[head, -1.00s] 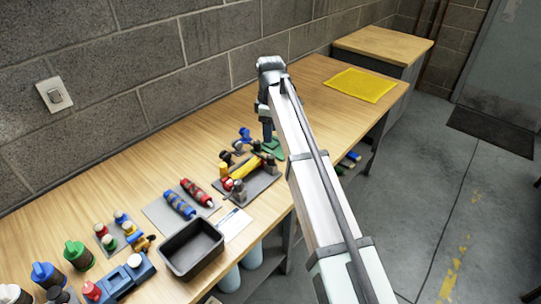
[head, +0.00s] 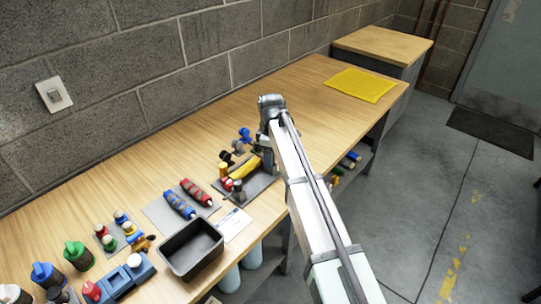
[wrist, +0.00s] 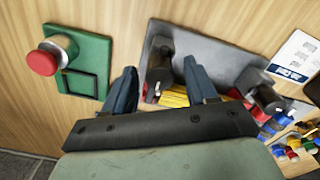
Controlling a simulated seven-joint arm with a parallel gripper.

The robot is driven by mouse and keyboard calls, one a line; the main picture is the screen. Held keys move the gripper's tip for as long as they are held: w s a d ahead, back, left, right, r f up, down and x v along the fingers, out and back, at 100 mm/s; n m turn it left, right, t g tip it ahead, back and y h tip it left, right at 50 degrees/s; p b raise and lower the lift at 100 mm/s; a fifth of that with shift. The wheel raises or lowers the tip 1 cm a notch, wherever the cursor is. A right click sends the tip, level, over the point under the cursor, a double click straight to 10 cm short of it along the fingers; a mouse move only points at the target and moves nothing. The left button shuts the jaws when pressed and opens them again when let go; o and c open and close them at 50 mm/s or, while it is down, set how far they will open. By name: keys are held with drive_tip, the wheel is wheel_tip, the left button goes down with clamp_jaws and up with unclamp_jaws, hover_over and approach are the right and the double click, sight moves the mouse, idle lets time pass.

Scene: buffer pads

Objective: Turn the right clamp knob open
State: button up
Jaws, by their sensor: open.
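In the wrist view, my gripper (wrist: 158,88) is open, one finger on each side of the dark right clamp knob (wrist: 158,62). The knob lies between the fingers; I cannot tell if they touch it. The second dark clamp (wrist: 262,92) stands farther right in that view, outside the fingers. A yellow part (wrist: 173,96) lies between the clamps, partly hidden by a finger. In the head view, the grey fixture plate (head: 262,184) holds the yellow part (head: 246,169), and my gripper is over its right end, mostly hidden by my arm.
A green plate with a red button (wrist: 42,62) sits beside the fixture, close to my left-hand finger in the wrist view. In the head view, a black tray (head: 192,262), red and blue cylinders (head: 190,198) and a white card (head: 235,224) lie left of the fixture.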

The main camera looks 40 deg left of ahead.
drive_tip(key=shift+c, duration=0.3)
drive_tip(key=c, duration=1)
drive_tip(key=shift+m, duration=0.4)
drive_tip(key=m, duration=0.3)
drive_tip(key=shift+m, duration=0.4)
drive_tip(key=m, duration=1.3)
drive_tip(key=shift+w, duration=0.1)
drive_tip(key=shift+m, duration=0.3)
